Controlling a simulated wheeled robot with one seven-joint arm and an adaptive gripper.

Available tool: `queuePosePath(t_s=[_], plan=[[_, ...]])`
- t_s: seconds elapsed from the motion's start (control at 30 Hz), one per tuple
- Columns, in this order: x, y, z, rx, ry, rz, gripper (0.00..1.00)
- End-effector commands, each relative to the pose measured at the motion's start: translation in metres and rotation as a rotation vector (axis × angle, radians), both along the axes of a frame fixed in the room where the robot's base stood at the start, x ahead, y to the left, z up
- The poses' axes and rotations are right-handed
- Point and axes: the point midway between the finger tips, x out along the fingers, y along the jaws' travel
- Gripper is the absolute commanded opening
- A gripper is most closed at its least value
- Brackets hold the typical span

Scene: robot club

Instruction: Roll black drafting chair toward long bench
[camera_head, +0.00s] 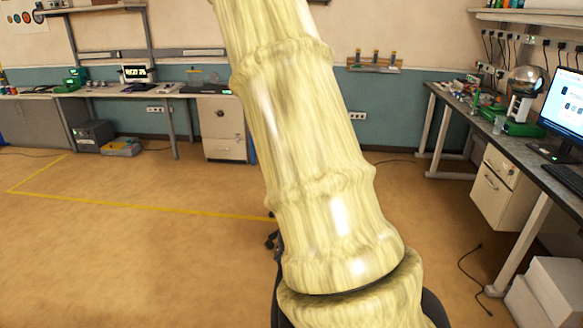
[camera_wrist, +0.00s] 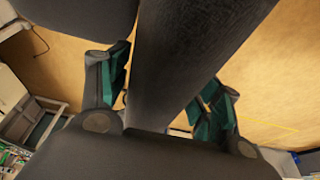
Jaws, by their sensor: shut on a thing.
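The black drafting chair is mostly hidden behind my arm in the head view; dark parts of it (camera_head: 436,309) show at the lower edge, and a caster (camera_head: 271,240) shows left of the arm. In the wrist view a thick dark grey bar (camera_wrist: 205,40), seemingly part of the chair, runs between the green-padded fingers of my gripper (camera_wrist: 172,75). The gripper is shut on it. One bench (camera_head: 433,86) runs along the right side, and another bench (camera_head: 185,95) stands along the back wall. I cannot tell which is the long bench.
Yellow tape (camera_head: 140,207) marks the open floor on the left. A drawer cabinet (camera_head: 220,128) stands at the back.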

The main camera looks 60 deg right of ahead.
Motion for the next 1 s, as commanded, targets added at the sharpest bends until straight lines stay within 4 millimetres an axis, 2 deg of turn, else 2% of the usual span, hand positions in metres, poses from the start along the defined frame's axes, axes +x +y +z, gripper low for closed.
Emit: queuePosePath(t_s=[0.4,1.0], plan=[[-0.029,-0.012,0.003,0.0,0.002,-0.007,0.37],[-0.061,-0.025,0.003,0.001,0.004,-0.007,0.37]])
